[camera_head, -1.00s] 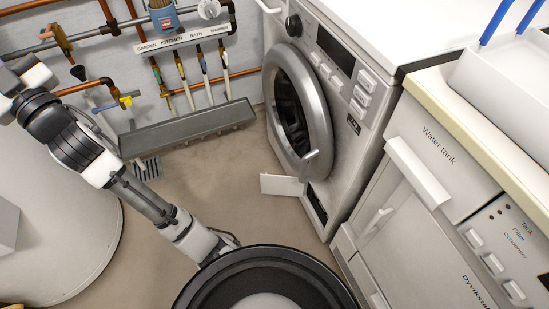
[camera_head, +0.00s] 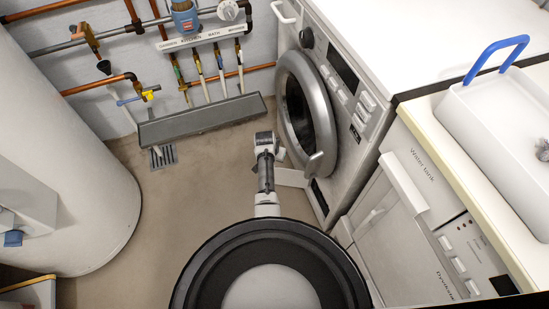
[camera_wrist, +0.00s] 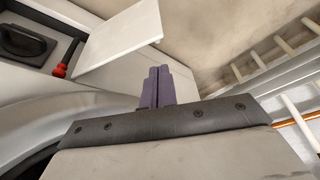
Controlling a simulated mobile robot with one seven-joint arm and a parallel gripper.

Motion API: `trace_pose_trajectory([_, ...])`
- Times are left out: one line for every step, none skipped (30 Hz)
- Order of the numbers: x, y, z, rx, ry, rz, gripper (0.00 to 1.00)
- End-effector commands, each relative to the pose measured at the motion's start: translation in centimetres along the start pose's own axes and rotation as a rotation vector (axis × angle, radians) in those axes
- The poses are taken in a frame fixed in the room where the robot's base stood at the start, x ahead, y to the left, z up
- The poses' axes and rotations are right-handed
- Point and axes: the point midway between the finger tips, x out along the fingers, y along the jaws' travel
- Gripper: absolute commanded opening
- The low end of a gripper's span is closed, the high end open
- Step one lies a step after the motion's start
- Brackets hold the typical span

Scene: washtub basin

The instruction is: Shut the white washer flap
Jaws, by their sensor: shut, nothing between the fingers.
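The white washer flap (camera_head: 291,178) stands open at the lower front of the washing machine (camera_head: 340,110). In the wrist view the flap (camera_wrist: 120,38) sticks out from the washer as a flat white panel. Beside it is the uncovered recess (camera_wrist: 58,50), with a dark round knob and a red plug. My gripper (camera_wrist: 158,72) is shut and empty, its two purple fingers side by side. In the wrist view the fingertips are close to the flap's lower right side; I cannot tell whether they touch. In the head view my arm partly blocks the flap's left side, and the fingers cannot be made out.
The washer's round door (camera_head: 306,112) is above the flap. A dryer (camera_head: 400,230) stands to the right, with a white tray (camera_head: 505,130) on its counter. A grey trough (camera_head: 200,121) runs along the wall. A large white tank (camera_head: 60,150) is at left. Floor between is clear.

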Motion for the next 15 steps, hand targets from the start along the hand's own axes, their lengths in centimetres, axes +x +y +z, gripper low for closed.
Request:
trace_pose_trajectory([0.3,0.1,0.1,0.002,-0.004,0.002,0.0])
trace_pose_trajectory([0.4,0.1,0.2,0.002,-0.004,0.002,0.0])
trace_pose_trajectory([0.6,0.1,0.2,0.002,-0.003,0.002,0.0])
trace_pose_trajectory([0.8,0.1,0.2,0.001,-0.003,0.001,0.0])
trace_pose_trajectory([1.0,0.1,0.2,0.001,-0.002,0.001,0.0])
trace_pose_trajectory([1.3,0.0,0.2,0.001,-0.002,0.001,0.0])
trace_pose_trajectory([1.5,0.0,0.2,0.0,-0.002,0.001,0.0])
trace_pose_trajectory([1.8,0.0,0.2,0.0,-0.002,0.001,0.0])
trace_pose_trajectory([2.2,0.0,0.2,0.0,-0.001,0.0,0.0])
trace_pose_trajectory([2.5,0.0,0.3,0.0,-0.001,0.0,0.0])
trace_pose_trajectory([2.9,0.0,0.3,0.0,-0.001,0.0,0.0])
trace_pose_trajectory([3.3,0.0,0.2,0.0,0.0,0.0,0.0])
trace_pose_trajectory([3.7,0.0,0.2,0.0,0.0,-0.001,0.0])
trace_pose_trajectory([4.0,-0.1,0.2,0.0,0.0,-0.001,0.0])
trace_pose_trajectory([4.5,-0.1,0.2,0.0,0.001,-0.001,0.0])
